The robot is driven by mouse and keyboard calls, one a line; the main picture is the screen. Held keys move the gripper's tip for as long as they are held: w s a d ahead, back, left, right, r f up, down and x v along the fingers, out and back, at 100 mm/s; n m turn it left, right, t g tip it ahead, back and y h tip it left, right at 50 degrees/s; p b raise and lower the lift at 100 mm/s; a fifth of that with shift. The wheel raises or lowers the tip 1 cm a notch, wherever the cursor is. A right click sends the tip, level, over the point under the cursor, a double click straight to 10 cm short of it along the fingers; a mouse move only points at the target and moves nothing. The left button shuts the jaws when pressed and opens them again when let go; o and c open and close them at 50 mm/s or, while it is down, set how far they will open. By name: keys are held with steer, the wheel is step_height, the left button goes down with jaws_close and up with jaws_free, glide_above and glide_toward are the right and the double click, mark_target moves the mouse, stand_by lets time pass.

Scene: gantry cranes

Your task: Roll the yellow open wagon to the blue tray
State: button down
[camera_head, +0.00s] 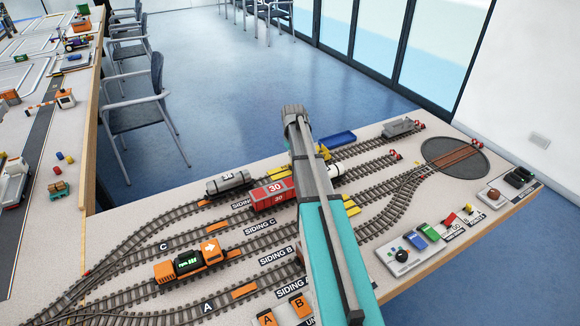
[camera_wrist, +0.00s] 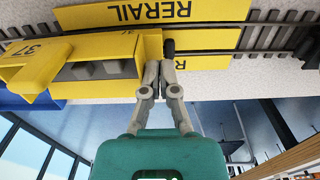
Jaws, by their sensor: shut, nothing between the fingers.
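The yellow open wagon (camera_wrist: 75,68), marked 31 and holding grey blocks, stands at the left in the wrist view, close to a yellow RERAIL plate on the track. My gripper (camera_wrist: 161,62) is shut and empty, its fingertips right by the wagon's right-hand end; I cannot tell if they touch it. The blue tray (camera_head: 335,139) lies at the table's far edge in the head view, just beyond my arm. A blue edge, likely the tray, shows beside the wagon in the wrist view (camera_wrist: 22,104). In the head view my arm hides the gripper and most of the wagon.
A red wagon marked 30 (camera_head: 272,194) and a grey tank wagon (camera_head: 229,183) stand left of my arm. An orange locomotive (camera_head: 188,262) is nearer. A grey wagon (camera_head: 401,128) stands at the far right, near the turntable (camera_head: 455,155). A control panel (camera_head: 402,255) lies right.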

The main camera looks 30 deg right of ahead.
steer(key=shift+d, duration=9.3)
steer(key=shift+a, duration=0.7)
steer(key=shift+r, duration=0.1)
step_height(320, 180, up, 7)
steer(key=p, duration=0.7)
